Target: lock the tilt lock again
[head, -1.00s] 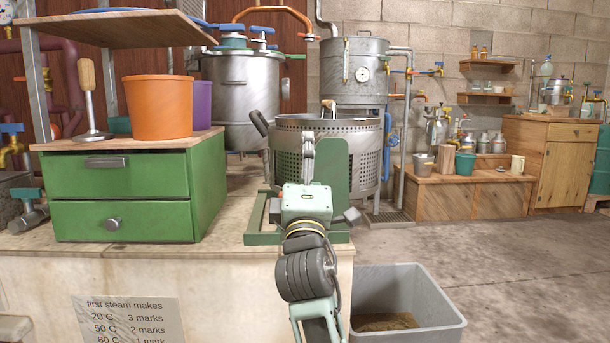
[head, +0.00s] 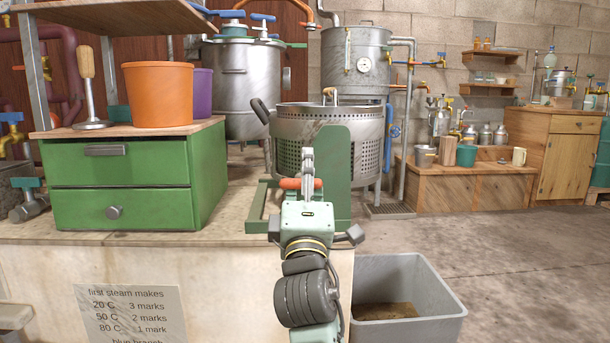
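A perforated metal basket (head: 370,149) with a black side handle (head: 260,110) stands upright in a green stand (head: 337,170) on the counter. A short orange-red handle (head: 291,184), which looks like the tilt lock, lies roughly level low at the stand's front. My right gripper (head: 307,158) is in front of the stand, its fingers pointing up and away past this handle. It covers part of the handle. I see its fingers edge-on, so whether they are open, or touch the handle, cannot be told. My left gripper is not in view.
A green drawer cabinet (head: 120,184) carries an orange pot (head: 158,95) and a purple pot (head: 203,95) to the left. A grey bin (head: 405,341) stands on the floor at right, below the counter (head: 200,262). The floor further right is clear.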

